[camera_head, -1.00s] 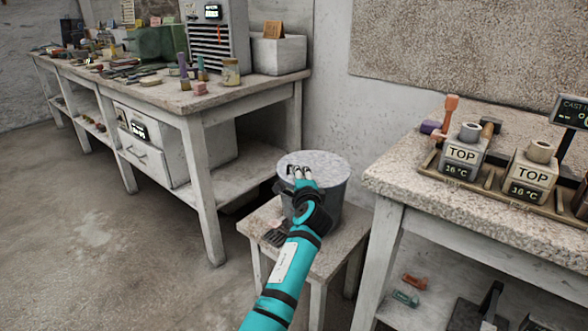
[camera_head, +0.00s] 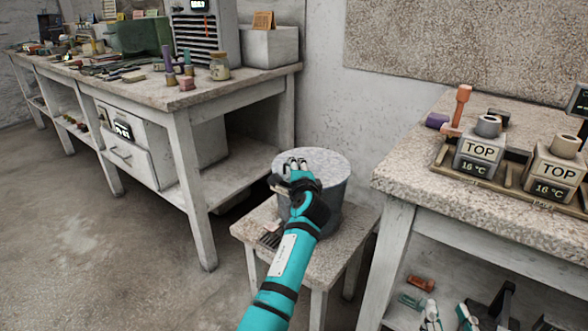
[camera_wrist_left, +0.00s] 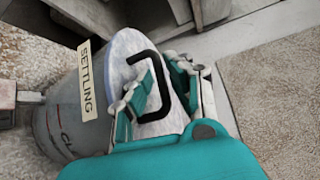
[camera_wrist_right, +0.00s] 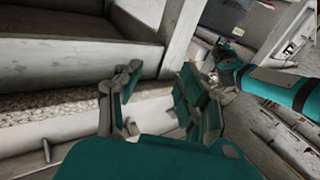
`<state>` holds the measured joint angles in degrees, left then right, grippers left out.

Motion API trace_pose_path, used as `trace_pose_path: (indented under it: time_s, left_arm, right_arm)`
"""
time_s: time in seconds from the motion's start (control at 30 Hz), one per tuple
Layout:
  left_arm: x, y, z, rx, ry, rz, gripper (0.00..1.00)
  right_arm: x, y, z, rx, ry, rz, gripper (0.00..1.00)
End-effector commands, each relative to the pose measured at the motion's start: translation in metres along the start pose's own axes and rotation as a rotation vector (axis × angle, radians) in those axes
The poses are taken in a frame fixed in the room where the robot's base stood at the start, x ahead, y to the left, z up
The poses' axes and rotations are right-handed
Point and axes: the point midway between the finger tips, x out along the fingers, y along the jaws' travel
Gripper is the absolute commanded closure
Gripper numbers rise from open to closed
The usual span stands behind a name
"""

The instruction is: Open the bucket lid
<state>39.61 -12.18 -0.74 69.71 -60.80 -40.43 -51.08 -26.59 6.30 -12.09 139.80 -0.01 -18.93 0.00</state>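The grey bucket (camera_head: 336,204) stands on a small stool, its round speckled lid (camera_head: 326,162) on top. In the left wrist view the bucket (camera_wrist_left: 62,125) carries a "SETTLING" label, and the lid (camera_wrist_left: 125,48) has a black handle (camera_wrist_left: 188,104). My left gripper (camera_head: 297,166) is over the lid. In its wrist view, the left gripper's fingers (camera_wrist_left: 160,88) are spread to either side of part of the handle; contact cannot be told. My right gripper (camera_head: 449,318) is open and empty at the lower right, by the right table. Its spread fingers also show in the right wrist view (camera_wrist_right: 158,98).
The stool (camera_head: 335,260) holds a dark brush-like item (camera_head: 270,238) in front of the bucket. A stone-topped table (camera_head: 405,180) with labelled "TOP" blocks (camera_head: 480,150) stands close right. A long workbench (camera_head: 190,100) with tools is at left. The floor at left is clear.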

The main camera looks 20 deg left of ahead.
Motion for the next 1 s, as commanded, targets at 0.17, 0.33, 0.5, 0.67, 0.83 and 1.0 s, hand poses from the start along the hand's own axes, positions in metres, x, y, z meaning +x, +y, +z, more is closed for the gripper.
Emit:
trace_pose_path:
  time_s: [0.17,0.33,0.5,0.67,0.83,1.0]
  left_arm:
    - [0.000,0.000,0.000,0.000,0.000,0.000,0.93]
    - [0.000,0.000,0.000,0.000,0.000,0.001,1.00]
    - [0.000,0.001,0.000,0.000,0.000,0.001,1.00]
    - [0.000,0.001,0.000,0.000,0.000,0.002,1.00]
    - [0.000,-0.002,0.000,0.003,0.001,0.006,1.00]
    - [-0.001,-0.007,0.001,0.014,0.001,0.017,1.00]
  right_arm:
    - [0.000,0.000,0.000,0.000,-0.001,0.000,0.60]
    - [0.000,0.000,0.000,0.000,-0.001,0.000,0.60]
    - [0.000,0.000,0.000,0.000,0.000,0.000,0.60]
    - [0.000,0.000,0.000,0.000,-0.001,0.000,0.60]
    - [-0.001,0.002,0.007,-0.001,-0.055,0.004,0.60]
    - [-0.008,0.006,0.031,-0.004,-0.214,0.014,0.60]
